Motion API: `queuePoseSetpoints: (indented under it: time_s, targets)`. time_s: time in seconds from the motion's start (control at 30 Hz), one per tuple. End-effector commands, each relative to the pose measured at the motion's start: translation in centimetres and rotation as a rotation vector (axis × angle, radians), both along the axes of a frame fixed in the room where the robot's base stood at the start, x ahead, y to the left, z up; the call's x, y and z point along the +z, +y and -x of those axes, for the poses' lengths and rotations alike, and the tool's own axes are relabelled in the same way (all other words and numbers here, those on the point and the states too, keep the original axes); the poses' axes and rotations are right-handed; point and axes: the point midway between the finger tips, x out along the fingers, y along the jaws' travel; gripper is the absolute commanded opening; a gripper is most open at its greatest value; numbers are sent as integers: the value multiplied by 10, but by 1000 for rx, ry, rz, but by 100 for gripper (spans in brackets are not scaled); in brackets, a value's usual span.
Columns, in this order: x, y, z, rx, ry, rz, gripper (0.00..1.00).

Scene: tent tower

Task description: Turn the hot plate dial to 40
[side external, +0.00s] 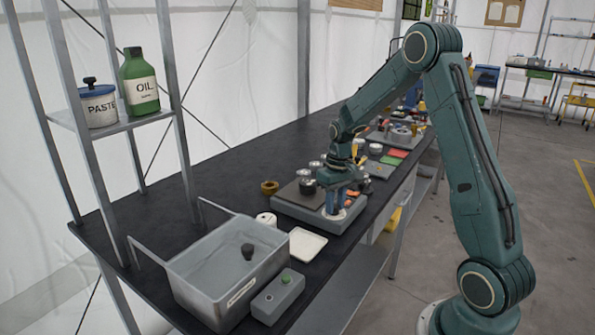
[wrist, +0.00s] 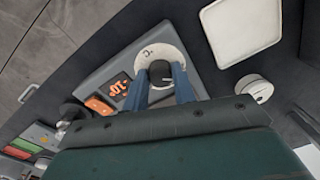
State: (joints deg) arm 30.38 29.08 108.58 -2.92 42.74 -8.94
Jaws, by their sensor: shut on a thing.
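The hot plate (side external: 308,212) is a flat grey unit on the black bench, with a darker top plate. In the wrist view its grey front panel (wrist: 112,68) carries a black round dial (wrist: 160,73) on a white scale ring (wrist: 147,50). A small display (wrist: 116,88) glows with orange digits that I cannot read for certain, beside an orange rocker (wrist: 98,104). My gripper (wrist: 160,78) has its blue fingers on either side of the dial, shut on it. In the side view my gripper (side external: 338,197) points down over the hot plate's front, mostly hiding the dial.
A white tray (side external: 307,245), a white round container (side external: 266,218) and a metal basin (side external: 230,275) stand beside the hot plate. A grey box with a green button (side external: 277,299) is at the near edge. A shelf holds an oil bottle (side external: 140,82) and paste jar (side external: 98,104).

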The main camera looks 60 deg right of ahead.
Motion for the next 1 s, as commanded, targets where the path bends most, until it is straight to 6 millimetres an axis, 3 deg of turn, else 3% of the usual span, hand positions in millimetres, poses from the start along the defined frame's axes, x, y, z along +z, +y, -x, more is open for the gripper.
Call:
queuePoseSetpoints:
  time_s: [1.0]
  targets:
    - [1,2,0,-830,-2,0,4]
